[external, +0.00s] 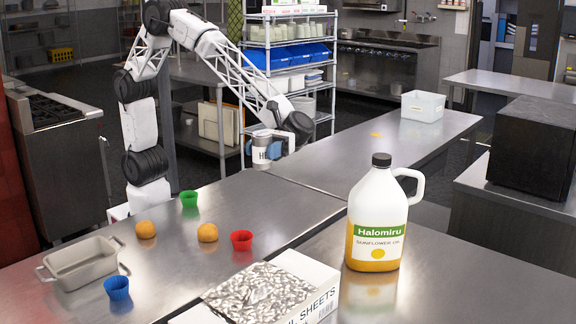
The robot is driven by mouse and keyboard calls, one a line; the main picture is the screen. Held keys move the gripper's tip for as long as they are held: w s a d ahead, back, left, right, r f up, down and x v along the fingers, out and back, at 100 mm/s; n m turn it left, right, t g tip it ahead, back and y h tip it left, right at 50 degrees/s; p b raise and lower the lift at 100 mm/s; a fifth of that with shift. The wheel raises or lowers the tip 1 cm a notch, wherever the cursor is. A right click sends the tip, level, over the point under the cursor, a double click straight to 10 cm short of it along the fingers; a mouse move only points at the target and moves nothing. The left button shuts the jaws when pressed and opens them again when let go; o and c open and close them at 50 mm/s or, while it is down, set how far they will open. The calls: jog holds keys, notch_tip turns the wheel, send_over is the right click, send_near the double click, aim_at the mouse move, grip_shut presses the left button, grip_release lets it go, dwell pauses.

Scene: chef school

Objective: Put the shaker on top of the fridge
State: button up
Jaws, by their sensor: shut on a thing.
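The shaker (263,155), a small pale container with dark lettering, is held at the end of my arm above the far side of the steel counter. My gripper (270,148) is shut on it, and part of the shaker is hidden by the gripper. The shaker looks roughly upright and clear of the counter. A dark box-shaped unit (535,148), which appears to be the fridge, stands on a steel surface at the right. Its visible top is flat and bare. My gripper is far to the left of it.
A large oil jug (377,215) and a box of foil sheets (270,290) stand in front. A white tub (423,106) sits on the back counter. Oranges (207,232), coloured cups (241,240) and a baking dish (82,262) occupy the left counter. A wire rack (290,60) stands behind my arm.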

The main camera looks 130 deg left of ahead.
notch_tip(320, 180, down, 18)
jog(key=shift+f, duration=0.1)
jog(key=shift+w, duration=0.1)
jog(key=w, duration=0.5)
jog(key=w+d+f, duration=0.1)
jog(key=w, duration=0.9)
jog(key=shift+w+d+f, duration=0.15)
jog(key=shift+w+d, duration=0.1)
jog(key=shift+w, duration=0.15)
jog(key=shift+f, duration=0.1)
jog(key=shift+f, duration=1.7)
jog(key=shift+f, duration=0.1)
